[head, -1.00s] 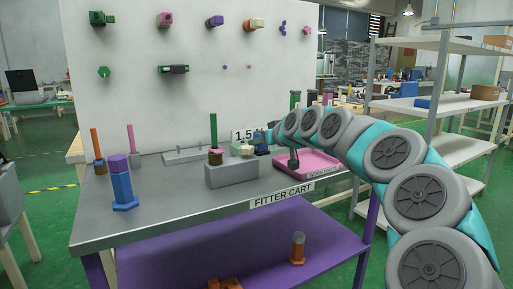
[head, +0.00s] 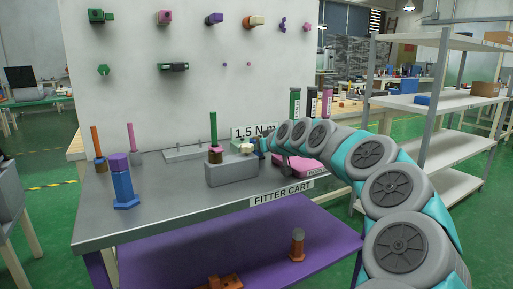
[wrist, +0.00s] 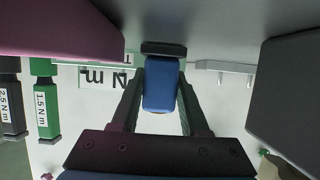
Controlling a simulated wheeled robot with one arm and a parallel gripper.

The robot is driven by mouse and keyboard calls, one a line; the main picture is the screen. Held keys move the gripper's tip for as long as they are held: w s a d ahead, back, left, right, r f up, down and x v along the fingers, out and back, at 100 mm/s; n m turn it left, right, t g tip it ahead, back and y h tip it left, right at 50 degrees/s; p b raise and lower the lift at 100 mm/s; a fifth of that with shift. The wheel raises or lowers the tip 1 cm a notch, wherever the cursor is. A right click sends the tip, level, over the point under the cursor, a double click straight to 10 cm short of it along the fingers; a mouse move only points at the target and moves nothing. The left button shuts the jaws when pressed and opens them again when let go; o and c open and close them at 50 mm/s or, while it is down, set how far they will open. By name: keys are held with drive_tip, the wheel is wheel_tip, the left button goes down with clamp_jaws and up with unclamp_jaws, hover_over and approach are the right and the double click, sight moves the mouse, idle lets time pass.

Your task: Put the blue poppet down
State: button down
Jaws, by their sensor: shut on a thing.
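The blue poppet (wrist: 160,85) is between the two dark fingers of my gripper (wrist: 162,100), which is shut on it, in the wrist view. A dark flat piece shows just beyond its end; I cannot tell whether it touches the poppet. In the head view my gripper (head: 264,146) is small, over the back of the fitter cart (head: 160,217), between the grey block and the pink tray (head: 302,169). The poppet cannot be made out clearly there. Whether it touches the cart top cannot be told.
A grey block (head: 232,171) bearing parts stands left of my gripper; it looms at right in the wrist view (wrist: 290,90). A low grey rack (head: 186,154) lies behind. A blue hexagonal stand (head: 123,188) is at left. The cart's front left is clear.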

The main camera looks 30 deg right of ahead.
drive_tip(key=shift+c, duration=2)
unclamp_jaws()
drive_tip(key=shift+f, duration=0.1)
